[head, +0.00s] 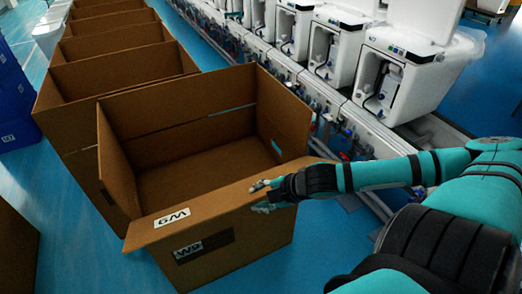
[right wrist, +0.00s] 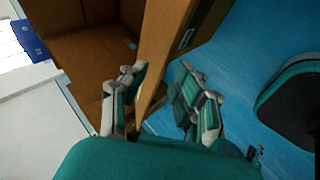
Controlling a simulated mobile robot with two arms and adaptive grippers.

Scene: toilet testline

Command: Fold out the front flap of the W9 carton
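The W9 carton (head: 190,180) stands open-topped in the head view, with a W9 label on its front wall. Its front flap (head: 220,197) shows as a tilted strip along the near rim, with an upside-down W9 label at its left end. My right gripper (head: 264,195) is at the right half of this flap. In the right wrist view my right gripper (right wrist: 160,80) has its fingers apart on either side of a cardboard panel edge (right wrist: 165,50). A gap shows on the right side; contact on the left is unclear. My left gripper is out of view.
The carton's other flaps stand up. More open cartons (head: 115,40) stand in a row behind it. A line of white toilet units (head: 400,75) runs along the right. Blue crates (head: 14,110) are at the left edge.

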